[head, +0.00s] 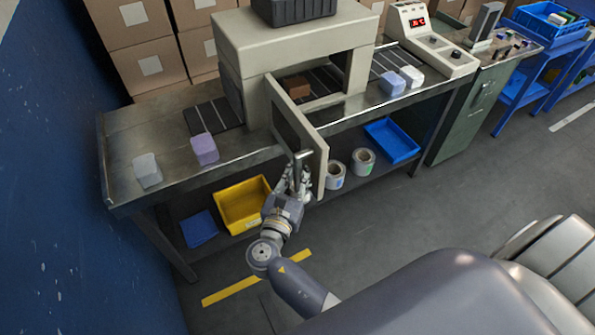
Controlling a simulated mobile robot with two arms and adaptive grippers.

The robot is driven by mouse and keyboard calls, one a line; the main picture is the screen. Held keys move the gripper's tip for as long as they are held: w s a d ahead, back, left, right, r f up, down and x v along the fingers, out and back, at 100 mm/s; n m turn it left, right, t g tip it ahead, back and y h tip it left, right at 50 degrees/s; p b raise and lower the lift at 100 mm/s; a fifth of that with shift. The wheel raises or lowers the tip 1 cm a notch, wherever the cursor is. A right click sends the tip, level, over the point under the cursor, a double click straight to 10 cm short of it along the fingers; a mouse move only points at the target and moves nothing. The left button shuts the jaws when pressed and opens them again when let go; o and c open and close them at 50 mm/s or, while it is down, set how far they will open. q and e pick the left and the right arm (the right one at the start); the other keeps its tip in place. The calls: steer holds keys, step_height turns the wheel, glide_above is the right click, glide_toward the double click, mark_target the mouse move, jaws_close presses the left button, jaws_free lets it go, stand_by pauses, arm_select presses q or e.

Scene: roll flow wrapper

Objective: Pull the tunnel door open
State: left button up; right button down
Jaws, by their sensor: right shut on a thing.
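The tunnel door (309,141) is a beige panel with a dark inner pane, hinged on the front of the beige tunnel (290,45). It stands swung outward, away from the tunnel mouth, over the table's front edge. My right gripper (300,170) is at the door's free end and shut on the door handle (301,157). The fingers partly hide the handle. Inside the open tunnel a brown block (297,87) sits on the dark roller belt. My left gripper is not in view.
The steel table (135,145) carries a white block (147,170) and a purple block (204,149) left of the door. Below are a yellow bin (243,205), tape rolls (335,175) and a blue tray (392,141). Open floor lies at front right.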

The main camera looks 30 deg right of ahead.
steer(key=shift+s+f, duration=0.1)
stand_by(0.3)
steer(key=c, duration=1.6)
jaws_free()
steer(key=shift+o, duration=0.2)
steer(key=v, duration=0.7)
steer(key=shift+s+a, duration=0.15)
steer(key=shift+s, duration=0.05)
